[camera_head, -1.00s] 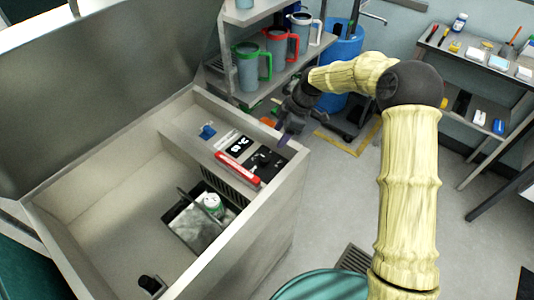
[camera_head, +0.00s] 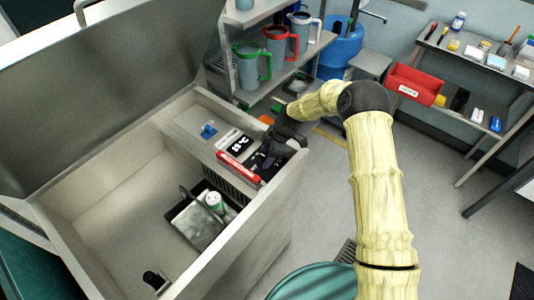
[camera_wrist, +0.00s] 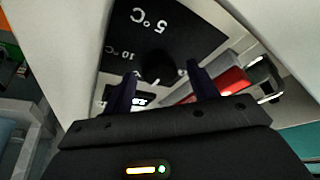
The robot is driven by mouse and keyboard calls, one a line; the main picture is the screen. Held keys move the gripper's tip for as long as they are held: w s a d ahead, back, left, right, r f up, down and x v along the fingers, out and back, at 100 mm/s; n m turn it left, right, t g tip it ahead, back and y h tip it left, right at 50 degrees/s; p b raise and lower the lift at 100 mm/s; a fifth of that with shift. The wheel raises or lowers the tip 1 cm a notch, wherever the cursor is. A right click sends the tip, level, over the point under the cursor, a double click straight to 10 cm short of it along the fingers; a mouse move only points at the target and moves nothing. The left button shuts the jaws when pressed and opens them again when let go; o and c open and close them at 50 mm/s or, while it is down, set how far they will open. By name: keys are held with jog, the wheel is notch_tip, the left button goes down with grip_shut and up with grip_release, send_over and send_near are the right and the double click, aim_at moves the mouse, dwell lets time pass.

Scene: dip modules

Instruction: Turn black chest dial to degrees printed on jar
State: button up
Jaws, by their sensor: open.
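The grey chest (camera_head: 75,225) stands open. The black dial (camera_wrist: 156,62) shows in the wrist view on a black plate (camera_wrist: 180,42) printed with 5°C and 10°C, seen upside down. My gripper (camera_wrist: 160,72) is open, its two fingers on either side of the dial with gaps visible; I cannot tell whether they touch it. In the head view my gripper (camera_head: 267,154) is over the plate and hides the dial.
A red bar (camera_head: 238,166) and a small display (camera_head: 236,141) lie beside the dial plate, with a blue switch (camera_head: 208,130) farther left. A shelf with mugs (camera_head: 278,45) stands behind. A red bin (camera_head: 414,84) is by the right-hand bench.

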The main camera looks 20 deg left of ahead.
jog(key=c, duration=1)
